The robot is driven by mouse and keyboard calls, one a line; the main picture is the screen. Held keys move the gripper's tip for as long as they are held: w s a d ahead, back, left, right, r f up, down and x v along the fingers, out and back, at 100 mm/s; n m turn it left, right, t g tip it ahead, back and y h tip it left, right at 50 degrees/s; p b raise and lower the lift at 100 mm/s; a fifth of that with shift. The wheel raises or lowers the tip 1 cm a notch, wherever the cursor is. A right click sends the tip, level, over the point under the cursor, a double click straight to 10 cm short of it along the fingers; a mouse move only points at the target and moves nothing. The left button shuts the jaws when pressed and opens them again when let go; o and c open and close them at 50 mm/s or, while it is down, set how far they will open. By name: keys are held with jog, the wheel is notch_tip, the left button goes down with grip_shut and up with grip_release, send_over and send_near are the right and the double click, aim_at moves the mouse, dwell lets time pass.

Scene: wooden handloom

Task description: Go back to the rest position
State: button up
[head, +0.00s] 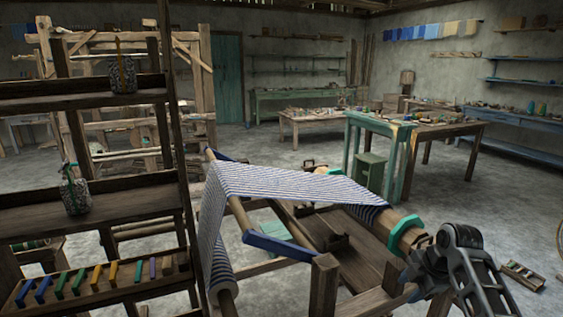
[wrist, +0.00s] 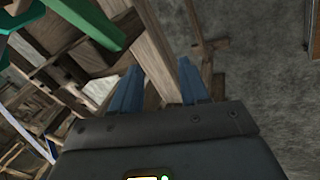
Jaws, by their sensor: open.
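My gripper shows in the wrist view (wrist: 158,85) as two blue fingers spread apart, with nothing seen between them but a wooden beam of the loom behind. In the head view my arm's grey end is at the lower right, beside the loom's right end; the fingertips are hard to make out there. The wooden handloom (head: 325,285) stands in front of me, with striped blue and white cloth (head: 290,187) stretched over it and hanging down at its left. A green end piece (head: 405,227) sits on the loom's roller, close to my arm.
A wooden shelf (head: 90,213) with jars and a row of coloured blocks stands at the left. A green-legged table (head: 380,122) and a stool (head: 369,170) stand behind the loom. A small tray (head: 522,276) lies on the floor at the right. Open floor (head: 500,215) lies beyond the loom.

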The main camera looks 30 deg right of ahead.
jog(key=s+a+f+m+t, duration=0.1)
jog(key=a+f+m+t, duration=0.2)
jog(key=a, duration=0.9)
jog(key=s+a+f+m+t, duration=0.1)
jog(key=a+f+m, duration=0.25)
jog(key=a, duration=0.85)
jog(key=s+a+m+t, duration=0.2)
jog(key=s+a, duration=0.5)
jog(key=a, duration=0.1)
jog(key=s+a+r+m+t+h, duration=0.1)
jog(key=s+a+r+m, duration=0.15)
jog(key=s, duration=0.45)
jog(key=s+a+r+m+t, duration=0.1)
jog(key=s+r, duration=0.3)
jog(key=s, duration=0.3)
jog(key=s+r+m+t+y, duration=0.1)
jog(key=s+r+t, duration=0.1)
jog(key=s+r, duration=0.8)
notch_tip(320, 180, up, 4)
jog(key=shift+d+f+m+t, duration=0.2)
jog(key=shift+m+t, duration=0.1)
jog(key=shift+t, duration=0.1)
